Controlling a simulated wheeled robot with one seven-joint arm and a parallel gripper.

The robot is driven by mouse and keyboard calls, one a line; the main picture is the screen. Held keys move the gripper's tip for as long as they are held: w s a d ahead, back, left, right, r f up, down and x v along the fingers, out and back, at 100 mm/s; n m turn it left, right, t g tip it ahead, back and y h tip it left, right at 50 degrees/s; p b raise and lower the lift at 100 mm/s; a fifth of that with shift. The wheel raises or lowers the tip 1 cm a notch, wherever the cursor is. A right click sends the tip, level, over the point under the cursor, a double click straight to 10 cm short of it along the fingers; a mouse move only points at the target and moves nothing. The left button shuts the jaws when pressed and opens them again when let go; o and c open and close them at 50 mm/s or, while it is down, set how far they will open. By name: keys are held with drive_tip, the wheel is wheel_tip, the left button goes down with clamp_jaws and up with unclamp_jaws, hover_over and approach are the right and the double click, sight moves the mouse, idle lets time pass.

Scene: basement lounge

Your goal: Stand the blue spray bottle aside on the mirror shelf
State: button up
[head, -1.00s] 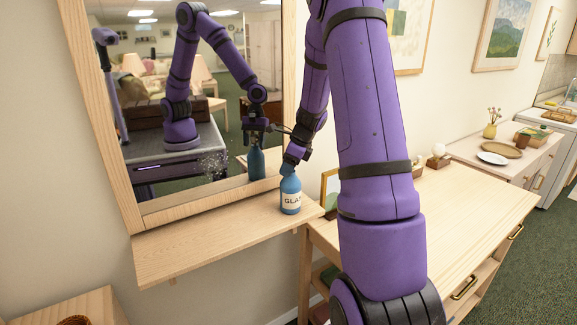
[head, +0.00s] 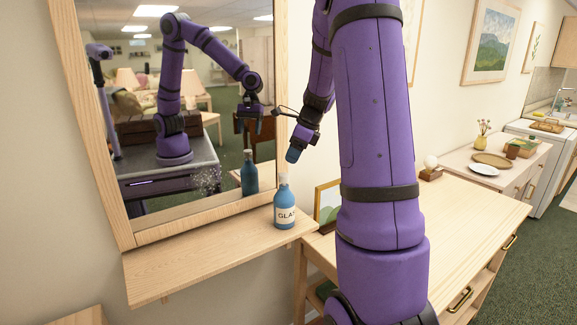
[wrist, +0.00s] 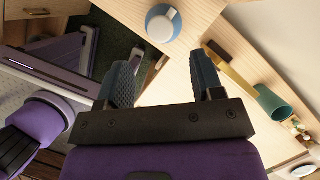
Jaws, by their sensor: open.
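The blue spray bottle (head: 285,207) has a pale top and a label with the letters "GLA". It stands upright on the right end of the wooden mirror shelf (head: 200,262), in front of the mirror. In the wrist view the bottle (wrist: 163,24) shows from above, beyond the fingers and apart from them. My gripper (head: 293,153) is above the bottle and slightly right of it, with a clear gap between them. In the wrist view my gripper (wrist: 163,82) has its two fingers spread with nothing between them.
The mirror (head: 190,110) reflects my arm and the bottle. A wooden desk (head: 460,215) stands right of the shelf, with a small framed picture (head: 327,205) on it. The left and middle of the shelf are bare. A cabinet with a plate (head: 483,169) stands farther right.

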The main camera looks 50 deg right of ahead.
drive_tip(key=s+a+r+n, duration=0.4)
drive_tip(key=a+r+n, duration=0.15)
drive_tip(key=a, duration=0.35)
drive_tip(key=s+a+r+n, duration=0.45)
drive_tip(key=a+n, duration=0.25)
drive_tip(key=a, duration=0.2)
drive_tip(key=s+a+r+n+t+h, duration=0.1)
drive_tip(key=s+a+n+h, duration=0.1)
drive_tip(key=s+a+n, duration=1)
drive_tip(key=shift+s+a+r+n+t, duration=0.3)
drive_tip(key=shift+s+n, duration=1.45)
drive_tip(key=shift+n, duration=0.6)
